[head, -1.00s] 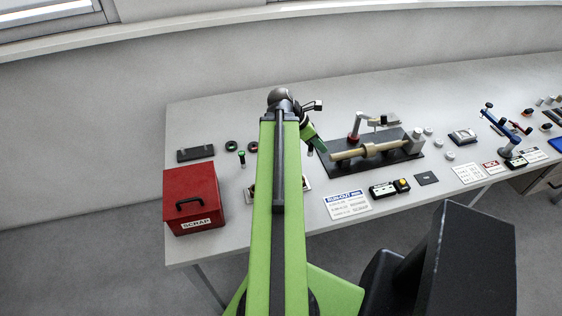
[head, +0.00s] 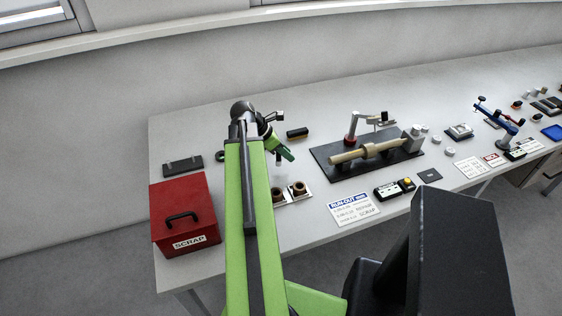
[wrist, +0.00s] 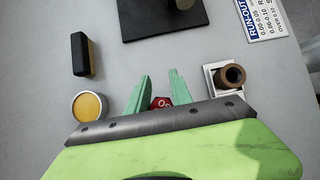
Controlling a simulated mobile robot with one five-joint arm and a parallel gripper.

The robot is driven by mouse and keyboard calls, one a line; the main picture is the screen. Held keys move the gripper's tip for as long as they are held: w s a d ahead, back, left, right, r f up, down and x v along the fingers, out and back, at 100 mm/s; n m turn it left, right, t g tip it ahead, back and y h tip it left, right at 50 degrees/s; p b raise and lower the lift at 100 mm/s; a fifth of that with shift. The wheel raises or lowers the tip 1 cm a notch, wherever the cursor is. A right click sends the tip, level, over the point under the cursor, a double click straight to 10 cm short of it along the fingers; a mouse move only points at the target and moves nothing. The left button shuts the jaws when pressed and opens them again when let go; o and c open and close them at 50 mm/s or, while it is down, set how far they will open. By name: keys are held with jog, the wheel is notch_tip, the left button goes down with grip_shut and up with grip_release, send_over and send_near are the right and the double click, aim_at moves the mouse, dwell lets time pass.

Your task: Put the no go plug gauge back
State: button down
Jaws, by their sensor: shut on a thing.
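My gripper (head: 283,154) hangs over the table between the run-out stand and the dark rack. In the wrist view its two green fingers (wrist: 156,92) are shut on the no go plug gauge (wrist: 161,103), whose red end with pale lettering shows between them. The rest of the gauge is hidden in the wrist view. In the head view a small dark piece shows below the fingers, too small to make out. A low dark rack (head: 182,164) lies at the left back of the table, behind the scrap box; whether it is the gauge's place I cannot tell.
A red scrap box (head: 184,215) stands at the left front. Two brown bushings (head: 299,188) sit on white trays. A black block (head: 297,133) with a yellow side lies behind the gripper. The run-out base plate (head: 335,172) is right. A yellow disc (wrist: 90,106) shows in the wrist view.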

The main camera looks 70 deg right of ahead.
notch_tip(320, 180, down, 3)
jog(key=shift+f+b, duration=0.1)
jog(key=shift+b, duration=0.7)
jog(key=shift+w+r, duration=0.2)
jog(key=shift+r, duration=0.1)
jog(key=shift+f, duration=0.1)
jog(key=c, duration=1.1)
grip_release()
jog(key=shift+c, duration=0.2)
jog(key=shift+r+p, duration=0.3)
jog(key=shift+p, duration=0.1)
jog(key=p+v, duration=0.9)
jog(key=v, duration=0.2)
jog(key=shift+w+a+r, duration=0.2)
jog(key=shift+w, duration=0.1)
jog(key=shift+p, duration=0.3)
